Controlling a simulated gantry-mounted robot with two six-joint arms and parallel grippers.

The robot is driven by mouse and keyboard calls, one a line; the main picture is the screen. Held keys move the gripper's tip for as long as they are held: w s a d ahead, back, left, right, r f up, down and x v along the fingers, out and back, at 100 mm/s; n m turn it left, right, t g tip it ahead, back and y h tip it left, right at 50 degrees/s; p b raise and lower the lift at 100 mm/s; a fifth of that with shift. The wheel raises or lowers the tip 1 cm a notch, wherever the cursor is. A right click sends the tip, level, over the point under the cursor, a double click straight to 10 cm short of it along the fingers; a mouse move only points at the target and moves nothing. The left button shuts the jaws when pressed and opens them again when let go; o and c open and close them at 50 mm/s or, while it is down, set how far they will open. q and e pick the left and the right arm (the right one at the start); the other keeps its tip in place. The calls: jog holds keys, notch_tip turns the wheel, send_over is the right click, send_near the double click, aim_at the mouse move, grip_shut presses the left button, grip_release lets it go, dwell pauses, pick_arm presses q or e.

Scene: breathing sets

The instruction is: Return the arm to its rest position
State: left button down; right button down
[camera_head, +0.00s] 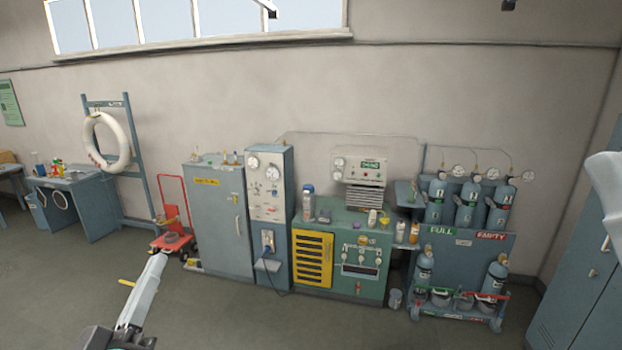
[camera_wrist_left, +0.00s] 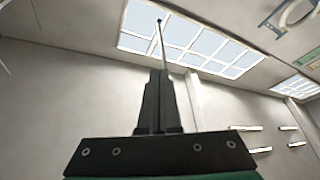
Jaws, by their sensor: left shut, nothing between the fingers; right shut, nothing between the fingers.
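My left gripper (camera_wrist_left: 160,72) shows in the left wrist view, with its dark fingers together and nothing between them. The fingers stand clear of everything, against the wall and high window behind. In the head view a pale link of my left arm (camera_head: 142,293) rises from the bottom edge at the left, over bare floor. Its gripper cannot be made out there. A pale part of my right arm (camera_head: 606,195) shows at the right edge, and the right gripper is outside the picture.
A red hand truck (camera_head: 173,210), grey cabinet (camera_head: 217,220), gauge column (camera_head: 268,185), green workstation (camera_head: 345,221) and cylinder rack (camera_head: 461,261) line the wall. A blue locker (camera_head: 580,265) stands at right. The front floor is clear. A thin rod (camera_wrist_left: 162,45) appears beyond the fingertips.

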pick_arm(q)
jog(key=s+d+r+m+t+h, duration=0.1)
jog(key=s+d+r+m+t, duration=0.1)
jog(key=s+r, duration=0.5)
jog(key=s+d+r+m+t+h, duration=0.1)
jog(key=s+d+r+m+t, duration=0.1)
jog(key=s+r+m, duration=0.3)
jog(key=s+r+t, duration=0.1)
jog(key=s+r, duration=0.2)
jog(key=r, duration=0.4)
jog(key=shift+s+d+h, duration=0.2)
jog(key=shift+h, duration=0.2)
dwell(1.0)
